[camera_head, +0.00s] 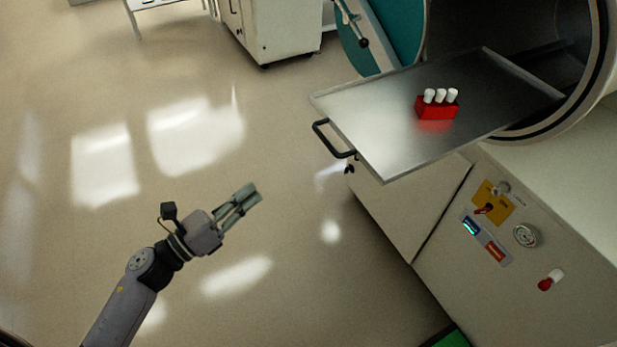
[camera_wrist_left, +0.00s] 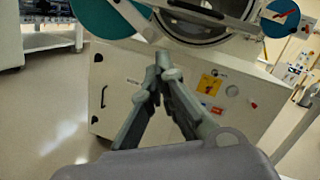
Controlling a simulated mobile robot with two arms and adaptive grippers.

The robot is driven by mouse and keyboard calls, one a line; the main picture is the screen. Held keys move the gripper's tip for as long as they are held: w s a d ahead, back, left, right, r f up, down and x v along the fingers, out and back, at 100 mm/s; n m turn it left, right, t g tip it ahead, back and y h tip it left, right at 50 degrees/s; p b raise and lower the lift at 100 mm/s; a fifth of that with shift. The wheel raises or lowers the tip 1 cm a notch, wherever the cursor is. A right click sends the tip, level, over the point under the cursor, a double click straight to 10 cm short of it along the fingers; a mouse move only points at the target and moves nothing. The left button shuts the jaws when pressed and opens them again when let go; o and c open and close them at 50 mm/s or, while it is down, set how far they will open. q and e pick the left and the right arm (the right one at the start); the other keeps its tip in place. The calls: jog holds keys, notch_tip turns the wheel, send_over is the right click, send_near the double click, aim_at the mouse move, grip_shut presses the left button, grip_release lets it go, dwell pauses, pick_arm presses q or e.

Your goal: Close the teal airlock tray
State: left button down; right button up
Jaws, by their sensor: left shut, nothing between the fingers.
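The airlock tray (camera_head: 365,122) is a flat metal tray pulled out of the round airlock opening (camera_head: 500,40). A black bar handle (camera_head: 332,139) is on its outer edge. A red rack (camera_head: 437,107) with three white-capped vials stands upright on the tray. The teal airlock door (camera_head: 395,25) is swung open at the back left of the opening. My left gripper (camera_head: 250,194) is shut and empty, left of and apart from the handle. In the left wrist view its fingertips (camera_wrist_left: 164,62) meet in front of the cabinet. My right gripper is not in view.
The white cabinet (camera_head: 545,290) under the airlock carries a yellow latch plate (camera_head: 493,202), a gauge and a red knob (camera_head: 550,280). Another white cabinet (camera_head: 268,30) stands at the back. The floor around my left arm is clear.

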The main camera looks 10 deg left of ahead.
pick_arm(q)
jog(key=s+d+r+m+g+h, duration=0.35)
jog(key=r+m, duration=0.25)
jog(key=m, duration=0.2)
jog(key=shift+t, duration=0.25)
jog(key=p+x, duration=0.5)
jog(key=x, duration=0.6)
jog(key=shift+d, duration=0.45)
jog(key=shift+w+d+f, duration=0.1)
jog(key=shift+w+d, duration=0.35)
jog(key=shift+d, duration=0.2)
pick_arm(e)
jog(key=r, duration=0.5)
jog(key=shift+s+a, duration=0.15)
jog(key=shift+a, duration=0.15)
